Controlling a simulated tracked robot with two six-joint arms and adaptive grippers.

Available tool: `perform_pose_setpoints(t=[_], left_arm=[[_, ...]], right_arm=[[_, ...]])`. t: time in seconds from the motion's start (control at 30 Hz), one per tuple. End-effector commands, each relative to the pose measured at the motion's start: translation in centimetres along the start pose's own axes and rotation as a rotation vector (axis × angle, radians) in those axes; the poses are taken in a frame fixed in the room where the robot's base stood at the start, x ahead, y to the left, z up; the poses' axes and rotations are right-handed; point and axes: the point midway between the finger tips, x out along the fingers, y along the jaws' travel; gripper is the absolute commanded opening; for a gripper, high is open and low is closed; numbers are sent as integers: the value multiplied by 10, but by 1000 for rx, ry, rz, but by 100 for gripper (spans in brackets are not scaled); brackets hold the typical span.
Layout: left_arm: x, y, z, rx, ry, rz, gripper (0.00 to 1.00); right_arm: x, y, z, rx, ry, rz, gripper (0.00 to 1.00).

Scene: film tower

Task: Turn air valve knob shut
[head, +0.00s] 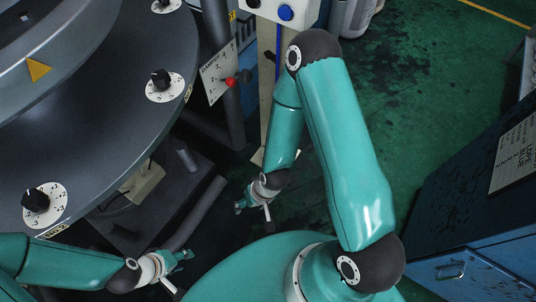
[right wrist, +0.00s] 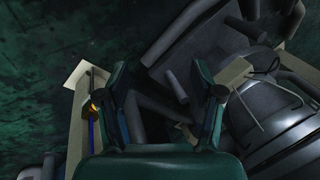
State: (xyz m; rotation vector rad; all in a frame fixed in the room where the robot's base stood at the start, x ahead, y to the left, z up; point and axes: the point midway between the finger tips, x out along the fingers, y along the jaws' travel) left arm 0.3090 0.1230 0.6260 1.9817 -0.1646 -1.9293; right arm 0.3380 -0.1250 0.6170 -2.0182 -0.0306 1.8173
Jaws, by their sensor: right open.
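A red knob (head: 231,82) sticks out from a white label plate (head: 217,72) on a dark upright post, left of the cream column. A small dark part sits just right of the knob. I cannot tell whether this is the air valve knob or how far it is turned. My right gripper (head: 241,206) hangs well below the red knob, apart from it. In the right wrist view the right gripper (right wrist: 160,70) has its two fingers apart with nothing between them. My left gripper (head: 186,255) is low at the bottom left, empty-looking; its jaws are too small to judge.
Black knobs on white dials, such as the middle one (head: 160,79), sit on the round dark machine (head: 110,115). A cream column (head: 270,85) carries a box with a blue button (head: 285,12). A blue cabinet (head: 480,200) stands at right. Green floor (head: 410,90) is open between.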

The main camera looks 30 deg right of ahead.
Motion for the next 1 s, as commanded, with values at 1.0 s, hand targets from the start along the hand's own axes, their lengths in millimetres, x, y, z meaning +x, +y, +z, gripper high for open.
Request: perform_pose_setpoints(t=[1.0], left_arm=[[347, -125, -2, 0, 0, 0, 40]], right_arm=[[284, 126, -187, 1050, 1789, 81, 66]])
